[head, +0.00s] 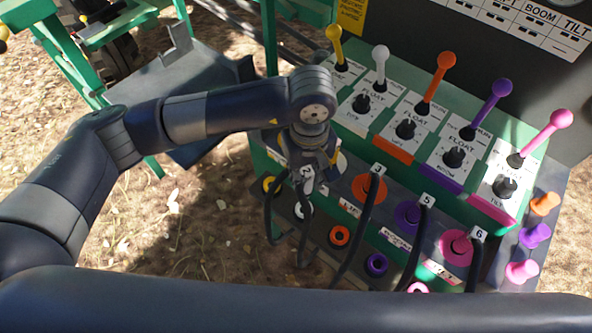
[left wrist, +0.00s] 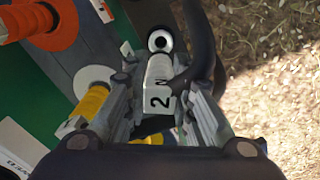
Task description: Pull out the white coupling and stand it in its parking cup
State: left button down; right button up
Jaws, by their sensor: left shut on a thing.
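My left gripper (left wrist: 160,85) is shut on the white coupling (left wrist: 158,72), which carries a tag marked 2 and trails a black hose. The coupling's far end points toward the white parking cup (left wrist: 160,40), whose dark opening shows clear of it; the exact gap is hard to judge. The white port (left wrist: 95,80) on the panel is bare. In the head view my left gripper (head: 312,165) is over the left part of the panel and hides much of the coupling; the white parking cup (head: 303,210) shows below it. My right gripper is not in view.
The orange coupling (head: 370,188), purple coupling (head: 408,215) and pink coupling (head: 457,247) sit in the panel with hanging black hoses. Coloured levers stand above. Other parking cups, such as the orange one (head: 339,235), line the lower edge.

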pick_arm(q)
jog(key=shift+f, duration=0.2)
jog(key=shift+s+f, duration=0.1)
jog(key=shift+f, duration=0.6)
notch_tip(320, 180, down, 3)
jog(key=b, duration=0.2)
jog(key=shift+f+b, duration=0.2)
jog(key=shift+b, duration=0.1)
jog(key=shift+f+b, duration=0.35)
jog(key=shift+b, duration=0.1)
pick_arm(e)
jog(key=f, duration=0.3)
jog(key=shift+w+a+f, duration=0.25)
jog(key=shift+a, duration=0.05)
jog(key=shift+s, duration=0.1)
pick_arm(q)
jog(key=shift+b, duration=0.4)
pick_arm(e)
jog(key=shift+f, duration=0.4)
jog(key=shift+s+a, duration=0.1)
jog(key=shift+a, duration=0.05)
pick_arm(q)
jog(key=shift+f+b, duration=0.1)
jog(key=shift+b, duration=0.5)
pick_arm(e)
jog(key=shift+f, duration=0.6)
